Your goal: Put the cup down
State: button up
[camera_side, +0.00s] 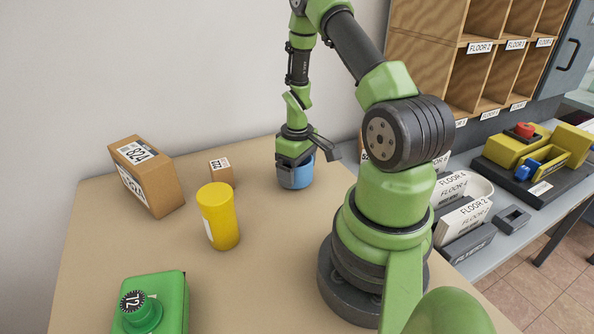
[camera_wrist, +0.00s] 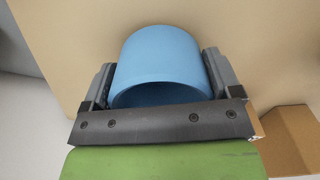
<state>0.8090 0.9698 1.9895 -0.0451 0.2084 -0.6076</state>
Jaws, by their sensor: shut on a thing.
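A blue cup (camera_side: 303,178) is at the far side of the tan table (camera_side: 262,262). My gripper (camera_side: 292,178) points down from above and its fingers are shut on the cup. In the wrist view the cup (camera_wrist: 160,62) sits between the two dark fingers of my gripper (camera_wrist: 163,85), one on each side of it. The gripper's palm hides part of the cup. The cup looks upright in the side view and is at or close to the table top; I cannot tell whether it touches.
A yellow cylinder (camera_side: 218,217), a small box (camera_side: 221,173) and a larger box (camera_side: 147,177) stand left of the cup. A green device with a dial (camera_side: 151,303) is at the front left. Shelves (camera_side: 480,55) and a grey bench with trays (camera_side: 468,225) are to the right.

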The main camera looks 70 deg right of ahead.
jog(key=shift+f, duration=0.3)
jog(key=shift+f, duration=0.15)
jog(key=o, duration=0.7)
jog(key=shift+o, duration=0.2)
